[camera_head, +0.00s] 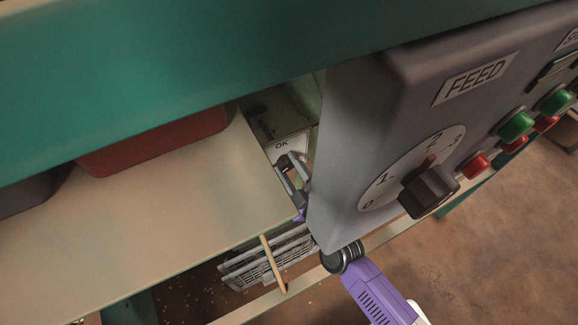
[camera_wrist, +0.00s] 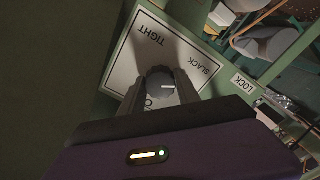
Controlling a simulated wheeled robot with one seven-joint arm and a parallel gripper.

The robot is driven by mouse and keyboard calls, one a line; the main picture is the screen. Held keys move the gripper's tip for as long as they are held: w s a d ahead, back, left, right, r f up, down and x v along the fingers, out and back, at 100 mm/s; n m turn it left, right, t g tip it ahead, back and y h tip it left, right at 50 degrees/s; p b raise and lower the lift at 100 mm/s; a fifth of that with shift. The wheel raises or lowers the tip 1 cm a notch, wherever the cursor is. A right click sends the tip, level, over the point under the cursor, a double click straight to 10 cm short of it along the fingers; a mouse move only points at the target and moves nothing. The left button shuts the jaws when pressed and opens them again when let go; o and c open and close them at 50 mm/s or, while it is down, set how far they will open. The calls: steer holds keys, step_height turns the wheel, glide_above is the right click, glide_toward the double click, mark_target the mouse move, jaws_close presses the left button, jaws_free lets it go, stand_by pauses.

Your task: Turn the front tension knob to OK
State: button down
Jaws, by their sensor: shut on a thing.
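The tension knob (camera_wrist: 159,79) is a dark grey round knob with a short white mark, in the middle of the wrist view. Its white label plate (camera_wrist: 132,73) reads TIGHT at upper left and SLACK at upper right; an OK below is mostly hidden by my gripper. The mark points to the right in that view, not clearly at any word. My gripper (camera_wrist: 160,90) is shut on the knob, one finger on each side. In the head view my gripper (camera_head: 292,178) reaches into the gap beside the grey box, by the plate (camera_head: 290,146) reading OK; the knob is not clear there.
A grey control box (camera_head: 355,120) with a FEED dial knob (camera_head: 428,190) and several green and red buttons stands close right of my gripper. A beige panel (camera_head: 170,205) lies left, with a red bin (camera_head: 155,143). A LOCK label (camera_wrist: 243,83) is right of the plate.

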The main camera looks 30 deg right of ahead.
steer(key=shift+m, duration=0.3)
steer(key=m, duration=0.5)
steer(key=shift+b, duration=0.35)
steer(key=m+b, duration=0.1)
steer(key=m, duration=0.5)
steer(key=shift+m, duration=0.3)
steer(key=m+b, duration=0.1)
steer(key=m, duration=0.5)
steer(key=m+b, duration=0.1)
steer(key=m, duration=0.4)
steer(key=shift+m, duration=0.4)
steer(key=c, duration=0.9)
jaws_free()
